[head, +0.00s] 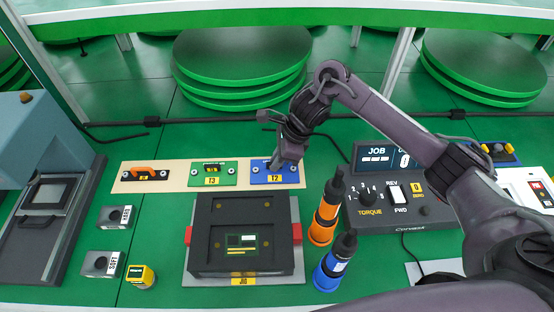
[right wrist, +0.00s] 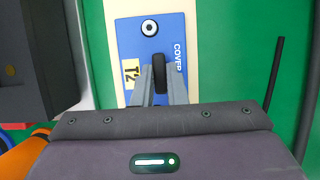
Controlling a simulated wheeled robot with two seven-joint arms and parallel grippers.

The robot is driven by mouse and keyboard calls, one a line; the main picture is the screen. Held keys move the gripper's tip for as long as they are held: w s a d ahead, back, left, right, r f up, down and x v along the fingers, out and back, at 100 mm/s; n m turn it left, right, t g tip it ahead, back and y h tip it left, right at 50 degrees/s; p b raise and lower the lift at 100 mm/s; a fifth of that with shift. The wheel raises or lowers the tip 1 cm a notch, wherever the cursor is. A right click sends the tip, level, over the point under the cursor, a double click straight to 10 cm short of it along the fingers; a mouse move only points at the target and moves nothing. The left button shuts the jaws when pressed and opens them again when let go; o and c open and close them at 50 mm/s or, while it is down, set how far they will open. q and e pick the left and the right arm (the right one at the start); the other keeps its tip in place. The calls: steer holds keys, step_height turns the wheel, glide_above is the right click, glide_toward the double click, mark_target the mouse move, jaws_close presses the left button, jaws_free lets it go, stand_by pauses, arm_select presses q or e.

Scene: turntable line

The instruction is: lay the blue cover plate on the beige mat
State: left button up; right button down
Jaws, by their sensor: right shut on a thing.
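The blue cover plate (head: 288,179), marked T2, is at the right end of the beige mat (head: 181,174). It looks flat on the mat, with no clear gap below it. In the right wrist view the blue plate (right wrist: 128,42) has a bolt, the word COVER and a yellow T2 label, with the beige mat (right wrist: 150,7) around it. My right gripper (head: 279,165) is over the plate, its fingers (right wrist: 160,88) shut on the plate's black handle, which they partly hide. My left gripper is not in view.
A green T3 plate (head: 226,172) and a black plate with an orange handle (head: 150,172) share the mat. The dark jig (head: 212,267) stands just in front. Orange (head: 325,212) and blue (head: 333,265) drivers stand right of it, near the torque controller (head: 412,213).

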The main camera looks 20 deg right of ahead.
steer(key=shift+f, duration=0.15)
steer(key=c, duration=1.5)
jaws_free()
steer(key=shift+o, duration=0.2)
steer(key=shift+r, duration=0.3)
steer(key=p+v, duration=0.2)
steer(key=v, duration=1)
steer(key=shift+f, duration=0.1)
